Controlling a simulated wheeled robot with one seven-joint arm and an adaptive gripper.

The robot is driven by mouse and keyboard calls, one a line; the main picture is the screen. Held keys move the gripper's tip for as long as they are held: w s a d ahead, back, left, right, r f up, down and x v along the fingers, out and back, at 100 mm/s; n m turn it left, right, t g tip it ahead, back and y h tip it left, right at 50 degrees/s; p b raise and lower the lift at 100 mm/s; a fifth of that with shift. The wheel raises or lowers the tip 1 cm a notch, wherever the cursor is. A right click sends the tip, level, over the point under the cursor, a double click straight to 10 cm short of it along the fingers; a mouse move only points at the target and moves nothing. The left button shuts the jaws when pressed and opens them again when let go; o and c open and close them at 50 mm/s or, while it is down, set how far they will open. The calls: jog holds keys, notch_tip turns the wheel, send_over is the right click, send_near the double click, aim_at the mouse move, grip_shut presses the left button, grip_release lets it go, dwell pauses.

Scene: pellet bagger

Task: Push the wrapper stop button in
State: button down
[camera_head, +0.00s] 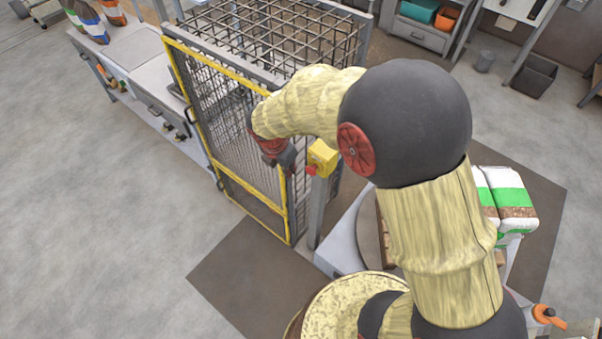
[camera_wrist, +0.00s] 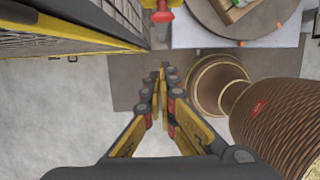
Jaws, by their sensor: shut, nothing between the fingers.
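The wrapper stop button is a red mushroom head (camera_head: 311,170) on a yellow box (camera_head: 323,157), which sits on a grey post to the right of the mesh cage. In the wrist view the red button (camera_wrist: 162,15) shows at the top edge, with its yellow box partly cut off. My gripper (camera_head: 289,168) is shut and empty, just left of the button in the head view. In the wrist view my gripper (camera_wrist: 164,68) has its fingertips together, below the button in the picture. A gap shows between fingertips and button; its depth is hard to tell.
The mesh cage with a yellow-framed door (camera_head: 236,150) stands close to my gripper on the left. A grey turntable (camera_wrist: 208,18) lies right of the button in the wrist view. White-and-green bags (camera_head: 510,195) stand behind my arm. Floor at the front left is clear.

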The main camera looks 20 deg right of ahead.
aim_at(312, 170)
jog(key=w+d+f+b, duration=0.1)
jog(key=d+f, duration=0.1)
jog(key=f, duration=0.3)
jog(key=w+d+f+b, duration=0.1)
jog(key=w+d+f, duration=0.1)
jog(key=d+f, duration=0.1)
jog(key=shift+x, duration=0.9)
jog(key=shift+w, duration=0.15)
